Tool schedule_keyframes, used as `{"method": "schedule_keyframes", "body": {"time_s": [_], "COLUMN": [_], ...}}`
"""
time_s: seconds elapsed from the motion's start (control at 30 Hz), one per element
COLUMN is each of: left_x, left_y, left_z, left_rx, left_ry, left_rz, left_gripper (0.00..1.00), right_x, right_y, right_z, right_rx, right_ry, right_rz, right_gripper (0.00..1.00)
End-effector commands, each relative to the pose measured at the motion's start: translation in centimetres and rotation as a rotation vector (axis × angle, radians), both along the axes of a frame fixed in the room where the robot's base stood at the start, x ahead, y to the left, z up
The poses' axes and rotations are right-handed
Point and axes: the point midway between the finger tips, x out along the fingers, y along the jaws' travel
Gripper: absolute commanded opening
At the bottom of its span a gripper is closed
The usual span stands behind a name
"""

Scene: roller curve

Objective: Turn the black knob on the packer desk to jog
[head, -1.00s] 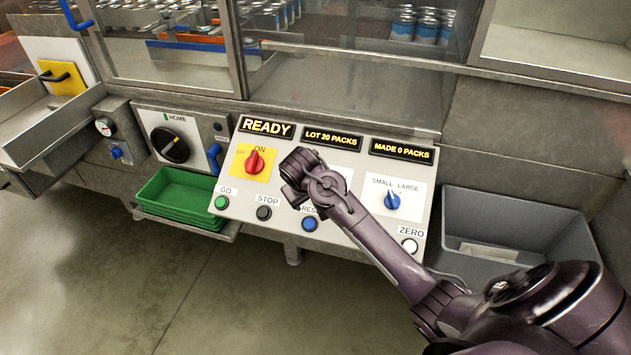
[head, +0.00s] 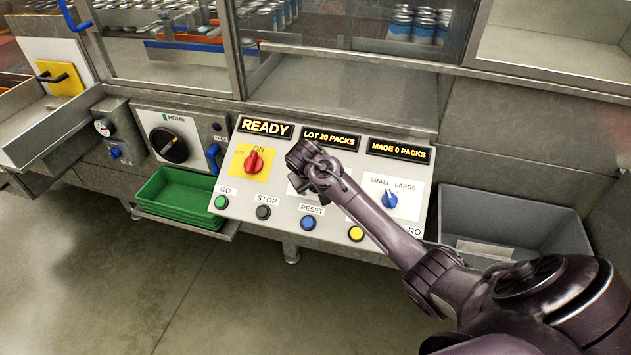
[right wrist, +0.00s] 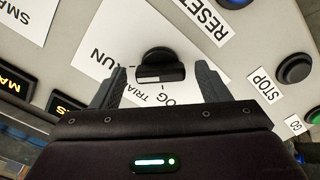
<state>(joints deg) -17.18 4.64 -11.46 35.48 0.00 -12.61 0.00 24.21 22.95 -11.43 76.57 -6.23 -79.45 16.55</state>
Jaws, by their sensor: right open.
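The black knob (right wrist: 160,65) sits on a white plate (right wrist: 135,35) with RUN, TRIAL and JOG lettering in the right wrist view. I cannot tell surely which label it points at. My right gripper (right wrist: 160,72) is open, with one finger on each side of the knob and visible gaps between. In the head view my right gripper (head: 303,158) is over the middle of the sloped packer desk (head: 275,190) and hides the knob. My left gripper is not in view.
A red switch (head: 254,161) is left of my gripper, and a blue SMALL/LARGE knob (head: 389,199) is right. GO (head: 221,202), STOP (head: 263,212), RESET (head: 308,223) and yellow (head: 355,233) buttons line the front. A grey bin (head: 510,215) stands at right.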

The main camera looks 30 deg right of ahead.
Motion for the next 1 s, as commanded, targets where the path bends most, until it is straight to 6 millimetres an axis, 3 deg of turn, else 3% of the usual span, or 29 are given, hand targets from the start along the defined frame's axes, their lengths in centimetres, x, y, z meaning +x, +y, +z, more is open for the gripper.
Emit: {"method": "schedule_keyframes", "body": {"time_s": [0.1, 0.43, 0.73, 1.0], "left_x": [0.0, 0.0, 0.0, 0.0], "left_y": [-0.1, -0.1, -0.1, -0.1], "left_z": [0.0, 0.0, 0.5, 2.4], "left_rx": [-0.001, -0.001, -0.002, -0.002], "left_ry": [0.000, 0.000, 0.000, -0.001], "left_rz": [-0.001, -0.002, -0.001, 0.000], "left_gripper": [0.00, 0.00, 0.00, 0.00], "right_x": [0.0, 0.0, 0.0, 0.0], "right_y": [0.0, 0.0, 0.0, 0.0], "right_z": [0.0, 0.0, 0.2, 0.4], "right_rx": [0.000, 0.000, -0.012, -0.060], "right_ry": [0.000, 0.000, 0.013, 0.072], "right_rz": [0.000, 0.000, 0.030, 0.162], "right_gripper": [0.69, 0.26, 0.24, 0.24]}}
